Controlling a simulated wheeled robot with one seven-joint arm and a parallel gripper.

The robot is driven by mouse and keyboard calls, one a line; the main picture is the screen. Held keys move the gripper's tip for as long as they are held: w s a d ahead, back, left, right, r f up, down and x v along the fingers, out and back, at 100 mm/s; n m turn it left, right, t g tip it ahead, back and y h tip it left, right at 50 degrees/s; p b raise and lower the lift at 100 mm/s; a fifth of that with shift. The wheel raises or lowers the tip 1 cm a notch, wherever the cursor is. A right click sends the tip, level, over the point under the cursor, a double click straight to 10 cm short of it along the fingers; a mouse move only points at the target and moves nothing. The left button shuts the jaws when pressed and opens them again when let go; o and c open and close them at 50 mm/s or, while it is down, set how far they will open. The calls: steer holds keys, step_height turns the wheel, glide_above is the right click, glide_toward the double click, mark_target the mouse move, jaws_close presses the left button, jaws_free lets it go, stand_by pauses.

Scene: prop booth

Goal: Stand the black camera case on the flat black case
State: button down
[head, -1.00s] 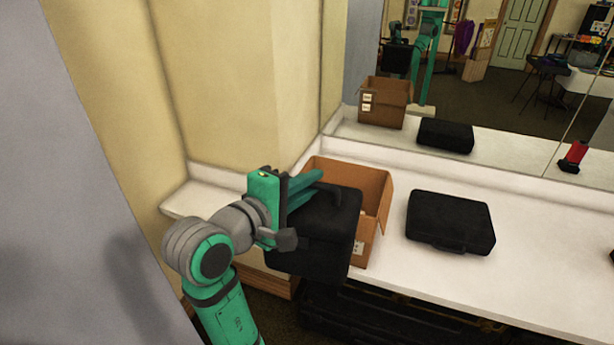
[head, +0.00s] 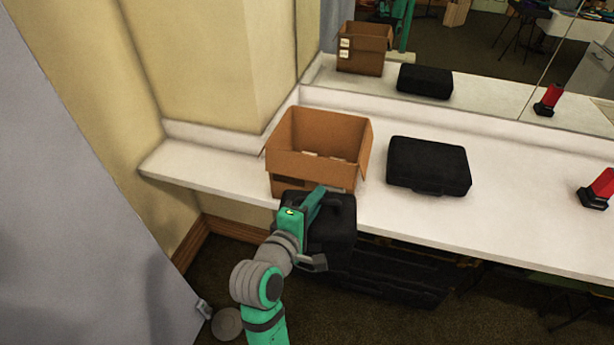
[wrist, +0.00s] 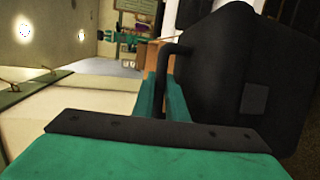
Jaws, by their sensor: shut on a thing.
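The black camera case (head: 333,222) hangs from my gripper (head: 322,198) in front of the counter edge, below the cardboard box. My gripper is shut on its handle. In the wrist view the camera case (wrist: 235,75) fills the right side, with its handle (wrist: 165,75) between the green fingers. The flat black case (head: 428,165) lies on the white counter, to the right of the cardboard box and apart from the camera case. Its top is bare.
An open cardboard box (head: 318,150) stands on the white counter (head: 510,220) left of the flat case. A red and black object (head: 598,188) stands at the right. A mirror backs the counter. Dark cases (head: 400,275) sit below it.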

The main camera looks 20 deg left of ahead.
steer(key=d+f+y, duration=0.1)
steer(key=d+f, duration=0.2)
steer(key=f, duration=0.8)
steer(key=d+f+n+y, duration=0.1)
steer(key=d+f, duration=0.3)
steer(key=f, duration=0.7)
steer(key=d+f+n+y, duration=0.1)
steer(key=d+f, duration=0.2)
steer(key=f, duration=0.9)
steer(key=shift+w+d, duration=0.15)
steer(key=shift+d, duration=0.15)
steer(key=shift+f, duration=0.1)
